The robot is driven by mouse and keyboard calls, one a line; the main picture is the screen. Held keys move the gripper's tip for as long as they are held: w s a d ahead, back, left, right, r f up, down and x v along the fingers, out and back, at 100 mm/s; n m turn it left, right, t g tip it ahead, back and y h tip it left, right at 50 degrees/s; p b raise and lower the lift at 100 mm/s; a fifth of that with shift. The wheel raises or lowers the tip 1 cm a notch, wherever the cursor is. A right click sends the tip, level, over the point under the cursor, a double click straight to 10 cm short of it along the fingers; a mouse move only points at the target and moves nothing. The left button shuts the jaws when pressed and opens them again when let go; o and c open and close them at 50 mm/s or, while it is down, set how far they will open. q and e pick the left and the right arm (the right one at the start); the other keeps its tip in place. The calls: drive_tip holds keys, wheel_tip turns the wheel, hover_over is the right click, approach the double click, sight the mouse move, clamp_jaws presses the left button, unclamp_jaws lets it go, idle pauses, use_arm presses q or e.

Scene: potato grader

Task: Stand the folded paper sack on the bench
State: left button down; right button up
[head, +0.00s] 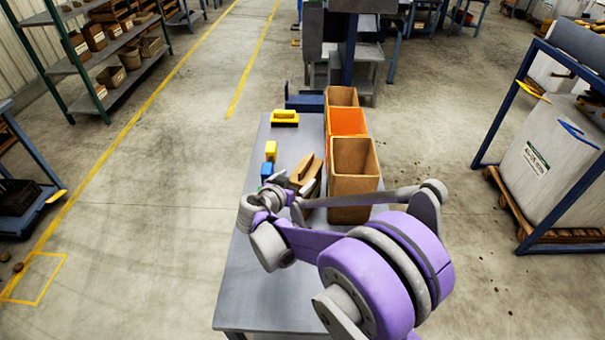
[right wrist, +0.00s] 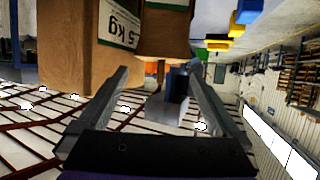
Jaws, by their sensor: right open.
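My right gripper (head: 277,188) is low over the left side of the grey bench (head: 262,285), just left of a brown folded paper piece (head: 306,168), which looks like the paper sack. My wrist hides part of it. In the right wrist view, which is upside down, the fingers (right wrist: 160,75) are spread with nothing clearly gripped. A brown paper body with a green-and-white label (right wrist: 165,38) shows beyond the fingertips. A larger brown one with a "5 kg" label (right wrist: 72,45) is to its left. My left gripper is out of view.
A brown open-topped container (head: 354,185), an orange one (head: 347,122) and another brown one (head: 341,96) stand in a row along the bench's right side. The near bench is clear.

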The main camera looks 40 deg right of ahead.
drive_tip(key=s+a+f+n+y, duration=0.2)
drive_tip(key=s+a+n+y, duration=0.4)
drive_tip(key=s+a, duration=0.4)
drive_tip(key=s+a+f+n+y, duration=0.2)
drive_tip(key=s+a+n+y, duration=0.4)
drive_tip(key=s+a, duration=0.4)
drive_tip(key=shift+s+a+n+g, duration=0.3)
drive_tip(key=shift+s, duration=0.9)
